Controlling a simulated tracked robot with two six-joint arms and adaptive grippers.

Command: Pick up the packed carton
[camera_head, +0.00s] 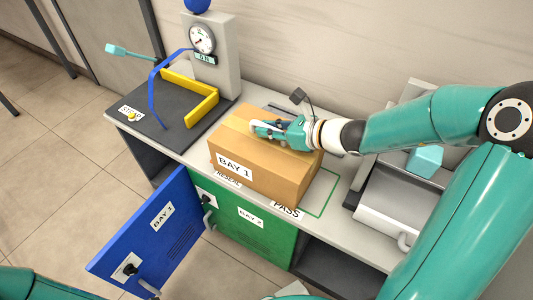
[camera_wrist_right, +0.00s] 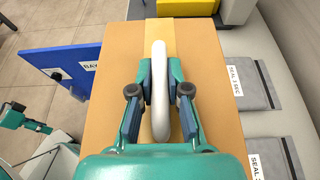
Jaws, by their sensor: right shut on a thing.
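The packed carton (camera_head: 262,178) is a closed brown box with a tape strip and a BAY 1 label. It sits on the counter (camera_head: 330,232). Its top fills the middle of the right wrist view (camera_wrist_right: 110,75). My right gripper (camera_head: 268,129) is over the carton's top, shut on its white handle (camera_wrist_right: 160,90), which stands between the fingers. A teal part, seemingly of my left arm (camera_wrist_right: 12,118), shows at the left edge of the right wrist view; its finger opening is unclear.
A blue door (camera_head: 150,235) stands open in front, beside a green BAY 2 door (camera_head: 255,222). A gauge post (camera_head: 212,55) and yellow bracket (camera_head: 205,105) stand on a dark plate at left. Grey packets (camera_wrist_right: 250,80) lie beside the carton.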

